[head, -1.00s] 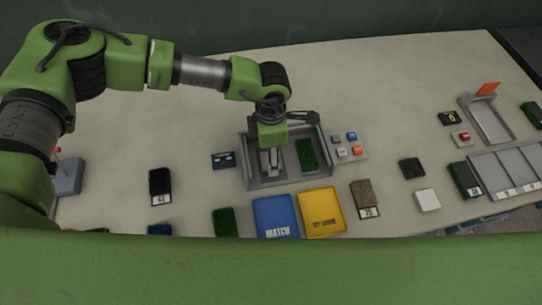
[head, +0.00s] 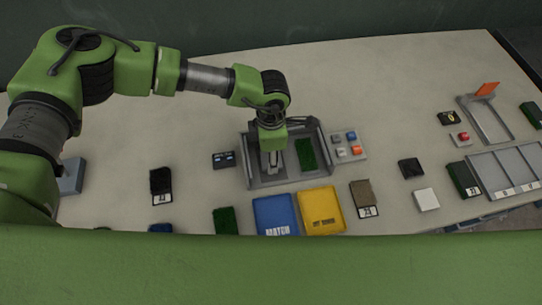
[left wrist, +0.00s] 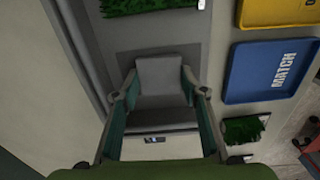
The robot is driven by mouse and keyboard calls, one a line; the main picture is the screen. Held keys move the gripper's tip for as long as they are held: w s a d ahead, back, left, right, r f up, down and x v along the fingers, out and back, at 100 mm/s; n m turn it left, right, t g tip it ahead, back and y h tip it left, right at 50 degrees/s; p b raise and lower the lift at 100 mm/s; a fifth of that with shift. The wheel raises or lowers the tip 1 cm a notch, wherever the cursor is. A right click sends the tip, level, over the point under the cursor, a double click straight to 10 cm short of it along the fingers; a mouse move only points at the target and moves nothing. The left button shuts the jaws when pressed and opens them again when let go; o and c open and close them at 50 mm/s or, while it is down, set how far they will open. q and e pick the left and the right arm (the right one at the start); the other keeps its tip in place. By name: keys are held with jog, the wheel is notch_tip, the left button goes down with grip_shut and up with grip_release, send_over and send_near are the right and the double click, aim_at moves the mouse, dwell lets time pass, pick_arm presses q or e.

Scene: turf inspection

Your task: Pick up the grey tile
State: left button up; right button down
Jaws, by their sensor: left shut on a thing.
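The grey tile (left wrist: 162,75) shows in the left wrist view between the two fingers of my left gripper (left wrist: 160,95). The fingers are shut on its sides. In the head view my left gripper (head: 272,161) points down into the left part of a grey open tray (head: 250,176). It largely hides the tile there, and I cannot tell whether the tile touches the tray floor. My right gripper is not in view.
A green turf piece (head: 306,154) lies in the tray's right part. A button panel (head: 347,147) stands to its right. Blue (head: 275,213) and yellow (head: 322,210) trays lie in front. The table behind is clear.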

pick_arm(q)
jog(key=shift+r, duration=0.35)
jog(key=s+d+r+b, duration=0.3)
jog(key=s+r+b, duration=0.4)
jog(key=s+r, duration=0.6)
jog(key=w+a+r+m, duration=0.1)
jog(key=w+a+m, duration=0.3)
jog(key=a+m, duration=0.6)
jog(key=w+a+r+m, duration=0.2)
jog(key=w+a+m, duration=0.2)
jog(key=a+m, duration=0.5)
jog(key=shift+w+a+m, duration=0.25)
jog(key=shift+a+m, duration=0.15)
jog(key=shift+a, duration=0.95)
jog(key=shift+f, duration=0.1)
